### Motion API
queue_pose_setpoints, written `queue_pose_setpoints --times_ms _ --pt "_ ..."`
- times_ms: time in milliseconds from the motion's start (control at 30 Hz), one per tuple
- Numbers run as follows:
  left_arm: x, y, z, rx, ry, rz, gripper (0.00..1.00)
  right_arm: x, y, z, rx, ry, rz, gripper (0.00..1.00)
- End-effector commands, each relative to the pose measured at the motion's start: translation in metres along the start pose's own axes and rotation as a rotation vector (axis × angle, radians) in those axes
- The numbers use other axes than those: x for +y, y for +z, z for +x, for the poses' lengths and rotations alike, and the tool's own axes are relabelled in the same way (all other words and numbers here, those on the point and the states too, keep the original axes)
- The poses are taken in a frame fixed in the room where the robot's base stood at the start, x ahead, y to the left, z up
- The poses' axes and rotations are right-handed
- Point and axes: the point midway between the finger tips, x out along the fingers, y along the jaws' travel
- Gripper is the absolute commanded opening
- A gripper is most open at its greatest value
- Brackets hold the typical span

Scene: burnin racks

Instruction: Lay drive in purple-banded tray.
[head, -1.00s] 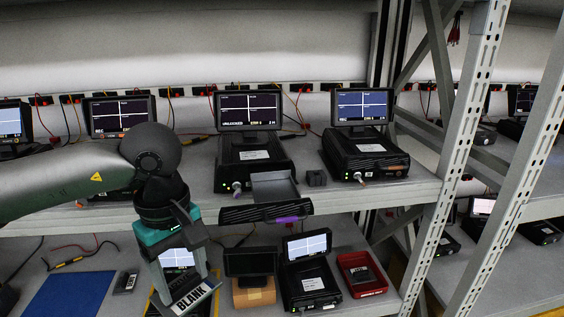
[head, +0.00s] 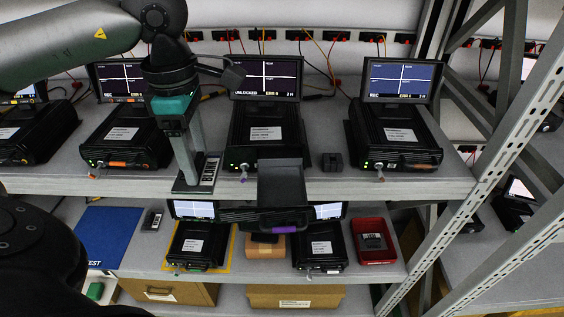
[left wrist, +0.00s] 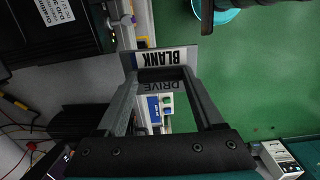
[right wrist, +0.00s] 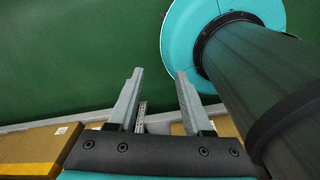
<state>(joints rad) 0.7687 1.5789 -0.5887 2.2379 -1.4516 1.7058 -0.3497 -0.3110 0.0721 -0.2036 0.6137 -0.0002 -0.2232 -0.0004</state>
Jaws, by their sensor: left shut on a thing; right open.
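My left gripper (head: 192,178) is shut on the drive (head: 207,172), a flat grey piece with a white BLANK label. The drive is held tilted, left of the pulled-out tray and apart from it. In the left wrist view the drive (left wrist: 158,59) sits across the fingertips, its label reading BLANK DRIVE. The purple-banded tray (head: 281,180) sticks out of the front of the middle unit (head: 265,130), whose screen reads UNLOCKED. The tray looks empty, and its black front carries a purple band (head: 285,229). My right gripper (right wrist: 160,74) is open and empty, away from the shelves' units.
An orange-marked unit (head: 127,140) stands left of the middle one, and another unit (head: 398,135) stands right. A small dark block (head: 331,162) lies right of the tray. Below are a red bin (head: 376,240), a blue mat (head: 107,236) and more units. A rack upright (head: 500,150) stands at right.

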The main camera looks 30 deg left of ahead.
Motion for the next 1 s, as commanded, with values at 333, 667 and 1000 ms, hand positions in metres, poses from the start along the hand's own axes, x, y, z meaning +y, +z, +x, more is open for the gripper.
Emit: queue_pose_setpoints --times_ms 333,667,1000 --pt "-0.001 0.047 -0.002 -0.004 -0.001 0.005 0.11 0.008 -0.015 -0.021 0.023 0.01 -0.001 0.5" --pt "-0.001 0.098 -0.003 -0.003 -0.001 0.006 0.11 0.009 -0.016 -0.04 0.023 0.012 0.002 0.5" --pt "0.0 0.135 -0.001 0.0 0.001 0.002 0.11 0.01 -0.016 -0.05 0.022 0.013 0.002 0.5"
